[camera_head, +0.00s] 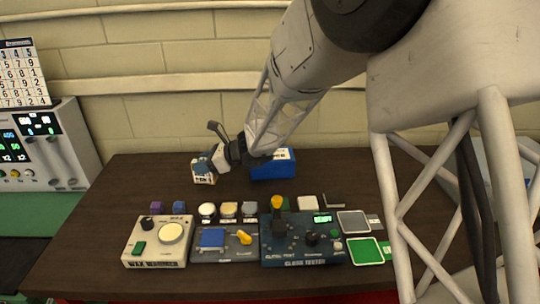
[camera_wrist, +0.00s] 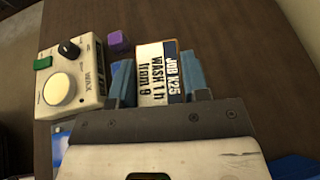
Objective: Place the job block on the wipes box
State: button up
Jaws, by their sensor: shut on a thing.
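The job block (camera_wrist: 158,70), white and dark blue with an orange edge and printed "JOB K25 WASH", sits between the two blue fingers of my gripper (camera_wrist: 160,84) in the wrist view. My gripper (camera_head: 204,164) is shut on it. In the head view the block (camera_head: 204,178) shows below the fingers at the back left of the table; whether it touches the table I cannot tell. The wipes box (camera_head: 273,168) is blue with a white label and stands to the right of my gripper, partly hidden behind my arm. A blue corner shows at the wrist view's bottom right.
A cream wax warmer (camera_head: 155,243), a tray with a blue pad (camera_head: 212,239) and a dark blue tester (camera_head: 300,247) line the front. Purple (camera_head: 157,208) and blue cubes and several small pucks lie behind them. The dark table (camera_head: 130,185) is bare at back left.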

jog(key=s+d+r+m+t, duration=0.1)
jog(key=d+r, duration=0.2)
jog(key=d, duration=0.9)
jog(key=s+d+r+m+t+h, duration=0.1)
jog(key=s+d+r+t, duration=0.1)
jog(key=d, duration=1)
jog(key=shift+r+m, duration=0.3)
jog(key=shift+r, duration=0.25)
jog(key=shift+d, duration=0.1)
jog(key=w+a, duration=0.1)
jog(key=w, duration=0.7)
jog(key=w+a+f, duration=0.1)
jog(key=w, duration=0.7)
jog(key=shift+a+f, duration=0.25)
jog(key=shift+f, duration=1.75)
jog(key=shift+f, duration=0.15)
jog(key=o, duration=1)
